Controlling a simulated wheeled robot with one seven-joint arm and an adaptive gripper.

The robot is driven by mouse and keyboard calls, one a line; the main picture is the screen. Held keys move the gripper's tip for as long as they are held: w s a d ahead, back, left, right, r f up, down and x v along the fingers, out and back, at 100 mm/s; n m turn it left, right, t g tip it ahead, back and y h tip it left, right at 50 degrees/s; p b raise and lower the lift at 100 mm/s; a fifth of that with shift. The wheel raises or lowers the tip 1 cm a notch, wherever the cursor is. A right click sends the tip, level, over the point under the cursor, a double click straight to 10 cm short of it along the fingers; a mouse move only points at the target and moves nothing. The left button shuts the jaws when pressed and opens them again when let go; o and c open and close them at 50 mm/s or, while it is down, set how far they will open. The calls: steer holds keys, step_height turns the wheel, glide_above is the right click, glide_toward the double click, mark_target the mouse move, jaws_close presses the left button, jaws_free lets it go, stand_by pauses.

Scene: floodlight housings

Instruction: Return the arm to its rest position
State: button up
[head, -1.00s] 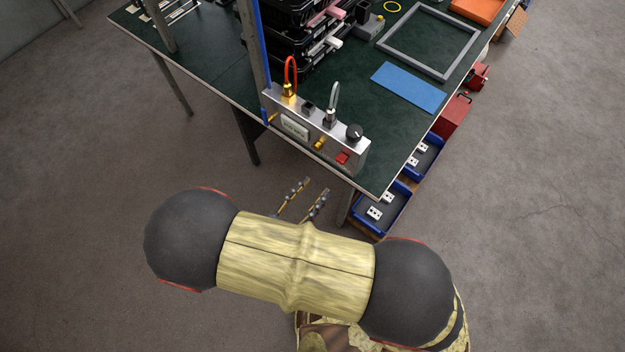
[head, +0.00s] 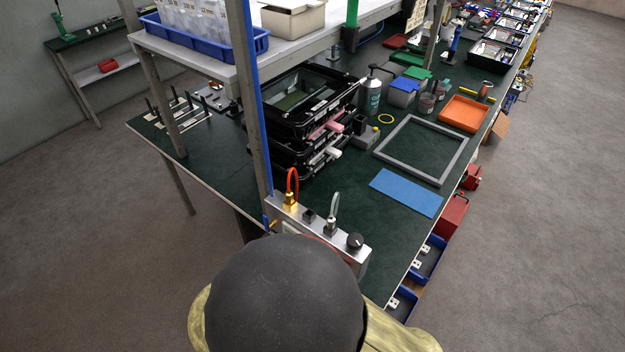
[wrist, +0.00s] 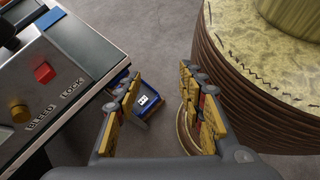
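My gripper (wrist: 160,74) shows in the wrist view with its two jointed fingers apart and nothing between them. It is over the floor, to the right of the metal control box (wrist: 50,75) with a red switch and the labels BLEED and LOCK. In the head view my own arm fills the bottom middle and hides the gripper. It also covers the lower front of the same control box (head: 348,262), which stands at the near edge of the green bench top (head: 400,230).
Blue bins with white parts hang below the bench edge, one in the wrist view (wrist: 146,100). A red box (head: 452,214) is beside the bench. A blue mat (head: 406,192), a grey frame (head: 447,165) and black trays (head: 310,105) lie on top. Floor at right is clear.

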steer(key=w+r+m+g+y, duration=0.2)
steer(key=w+r+m+y, duration=0.2)
steer(key=r+m+y, duration=0.9)
steer(key=w+d+r+m+t+h, duration=0.2)
steer(key=d+r+m+t, duration=0.3)
steer(key=d+r, duration=0.7)
step_height(320, 180, up, 3)
steer(key=shift+d+m, duration=0.4)
